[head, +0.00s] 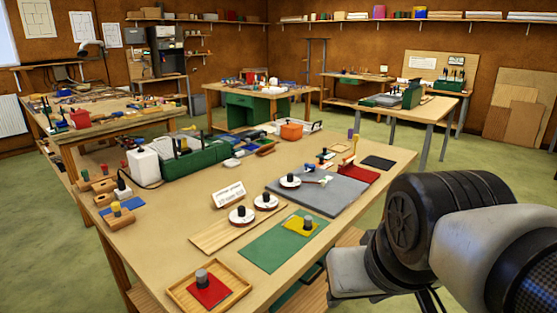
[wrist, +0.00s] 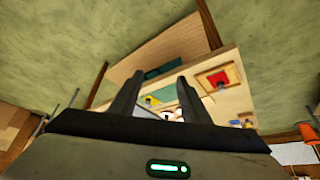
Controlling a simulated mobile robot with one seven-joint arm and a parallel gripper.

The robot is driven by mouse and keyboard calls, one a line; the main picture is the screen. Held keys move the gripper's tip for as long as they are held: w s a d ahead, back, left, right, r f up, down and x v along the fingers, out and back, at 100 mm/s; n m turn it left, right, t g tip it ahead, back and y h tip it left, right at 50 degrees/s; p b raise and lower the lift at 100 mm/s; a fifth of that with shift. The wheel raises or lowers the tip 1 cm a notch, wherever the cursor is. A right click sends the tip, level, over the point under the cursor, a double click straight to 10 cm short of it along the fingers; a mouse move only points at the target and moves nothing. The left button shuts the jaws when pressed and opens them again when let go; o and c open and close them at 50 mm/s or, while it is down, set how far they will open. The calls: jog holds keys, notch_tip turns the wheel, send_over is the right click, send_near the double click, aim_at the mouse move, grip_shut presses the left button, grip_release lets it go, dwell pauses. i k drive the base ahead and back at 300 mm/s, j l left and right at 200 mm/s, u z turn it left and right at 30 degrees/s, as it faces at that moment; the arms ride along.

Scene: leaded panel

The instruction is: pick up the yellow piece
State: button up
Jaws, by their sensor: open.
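The yellow piece (head: 301,225) is a flat piece with a dark knob on top, lying on a green mat (head: 262,250) near the front right of the workbench. My gripper (wrist: 156,82) is open and empty, well away from the bench. In the head view my arm fills the lower right, and its fingers are not clearly seen.
A red piece with a grey knob (head: 208,290) lies in a wooden tray (head: 179,294) at the near end. White discs with dark knobs (head: 241,215) stand behind the mat. A grey slab (head: 330,197) lies to its right, with a green toolbox (head: 190,160) farther back.

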aim_at(305, 227)
jog(key=u, duration=1.3)
jog(key=i+l, duration=0.1)
jog(key=l, duration=0.4)
jog(key=i+l, duration=0.15)
jog(key=l, duration=0.35)
jog(key=i+l+u, duration=0.1)
jog(key=l, duration=0.45)
jog(key=i+l, duration=0.1)
jog(key=l, duration=0.4)
